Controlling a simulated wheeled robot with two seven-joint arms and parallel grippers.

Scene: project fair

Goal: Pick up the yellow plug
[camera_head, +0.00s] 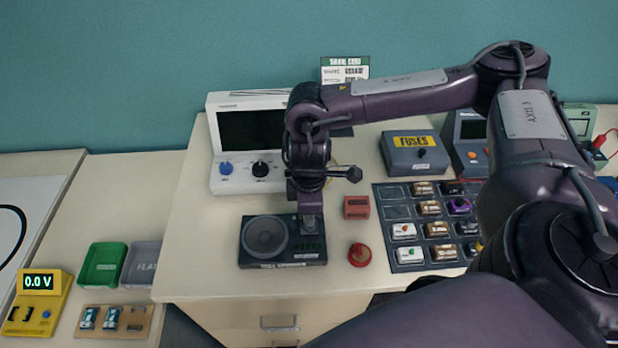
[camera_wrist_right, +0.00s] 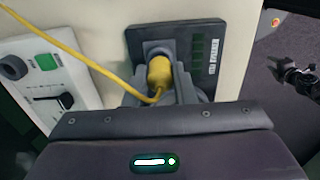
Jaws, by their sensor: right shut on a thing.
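The yellow plug (camera_wrist_right: 158,72) shows in the right wrist view, with its yellow cord (camera_wrist_right: 85,52) running to the upper left. My right gripper (camera_head: 310,226) is shut on the plug, low over the right part of a dark flat device with a round dial (camera_head: 266,238). In the wrist view the plug sits between the fingers, over the device (camera_wrist_right: 207,58). Whether the plug touches the device is unclear. In the head view the gripper hides the plug. A dark gripper, seemingly my left one (camera_wrist_right: 293,75), shows small at the wrist view's right edge; its jaws are unclear.
A white unit with a screen (camera_head: 225,184) stands behind. A red block (camera_head: 356,207) and a red round button (camera_head: 360,254) are close on the right. A dark fuse panel (camera_head: 398,214) and a grey FUSES box (camera_head: 415,160) lie further right. Clear tabletop lies in front and left.

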